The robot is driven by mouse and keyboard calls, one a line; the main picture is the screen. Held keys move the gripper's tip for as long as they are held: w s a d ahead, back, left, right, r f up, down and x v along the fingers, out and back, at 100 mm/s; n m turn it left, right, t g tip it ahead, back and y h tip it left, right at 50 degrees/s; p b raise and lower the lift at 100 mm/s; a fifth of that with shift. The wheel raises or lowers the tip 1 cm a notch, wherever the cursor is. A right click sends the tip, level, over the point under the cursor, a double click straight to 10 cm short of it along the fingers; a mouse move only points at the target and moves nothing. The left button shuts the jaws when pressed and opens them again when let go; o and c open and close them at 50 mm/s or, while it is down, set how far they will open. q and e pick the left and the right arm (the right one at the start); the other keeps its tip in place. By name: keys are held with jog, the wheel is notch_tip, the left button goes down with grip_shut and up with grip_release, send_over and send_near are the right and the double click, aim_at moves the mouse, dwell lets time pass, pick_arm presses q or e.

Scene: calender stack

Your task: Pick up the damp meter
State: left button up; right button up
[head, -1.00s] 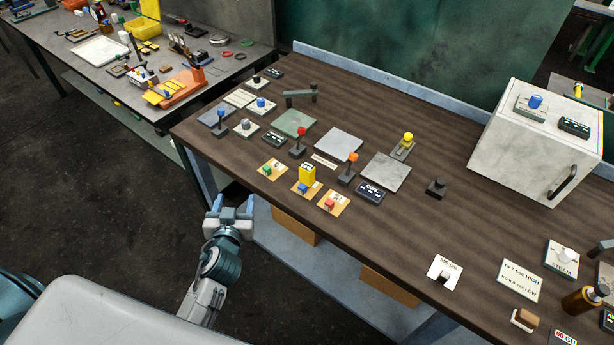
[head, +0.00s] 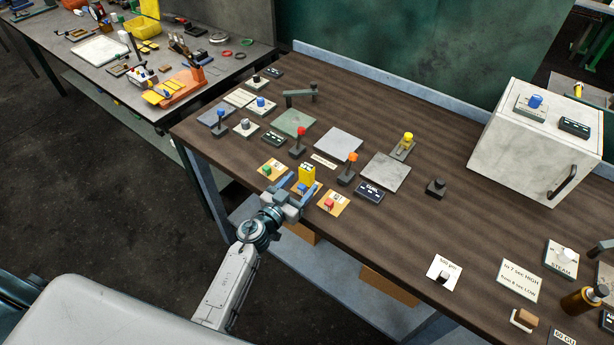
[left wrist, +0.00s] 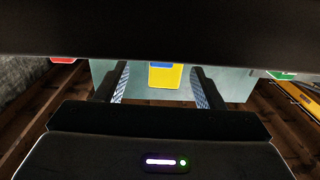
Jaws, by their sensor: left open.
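The damp meter appears to be the small upright yellow block (head: 307,173) with dark marks on its face, standing near the table's front edge in the head view. My left gripper (head: 298,187) is open right at it, its two blue-grey fingers on either side of the meter's near side. In the left wrist view the yellow meter (left wrist: 165,76), with a blue part at its top, shows between the open fingers (left wrist: 160,88), apart from both. A dark band hides the top of that view. My right gripper is not in view.
A green-button card (head: 271,170) lies left of the meter and a red-button card (head: 333,203) right of it, both close. An orange-topped lever (head: 348,168) and dark display box (head: 370,191) stand right. A white cabinet (head: 535,140) stands far right.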

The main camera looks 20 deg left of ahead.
aim_at(304, 176)
pick_arm(q)
jog(key=x, duration=0.5)
jog(key=shift+w+a, duration=0.2)
jog(key=shift+a, duration=0.05)
jog(key=shift+s, duration=0.1)
jog(key=shift+c, duration=0.4)
jog(key=shift+r, duration=0.15)
jog(key=c, duration=1.2)
